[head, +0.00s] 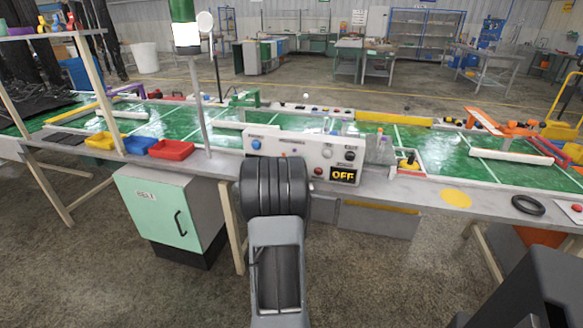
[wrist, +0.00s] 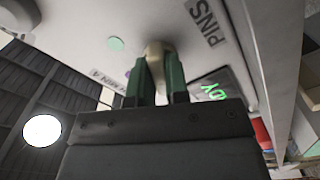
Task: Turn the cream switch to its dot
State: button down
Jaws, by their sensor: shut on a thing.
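The cream switch (wrist: 155,50) shows in the wrist view, mounted on a pale panel (wrist: 85,20). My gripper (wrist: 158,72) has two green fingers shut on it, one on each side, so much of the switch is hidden. A pale green round dot (wrist: 115,43) is on the panel, left of the switch and apart from it. I cannot tell which way the switch points. In the head view my arm hides the gripper and the cream switch.
In the wrist view a "PINS" label (wrist: 208,22) is right of the switch, and a display with green letters (wrist: 214,90) is below it. In the head view a control panel (head: 300,145) with knobs and an "OFF" display (head: 343,175) stands on the bench. Red bin (head: 171,150) left.

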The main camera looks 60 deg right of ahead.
jog(key=shift+s+d+r, duration=0.1)
jog(key=shift+d+r, duration=0.05)
jog(key=c, duration=1.4)
grip_release()
jog(key=shift+o, duration=1.4)
jog(key=p+v, duration=0.1)
jog(key=v, duration=1.3)
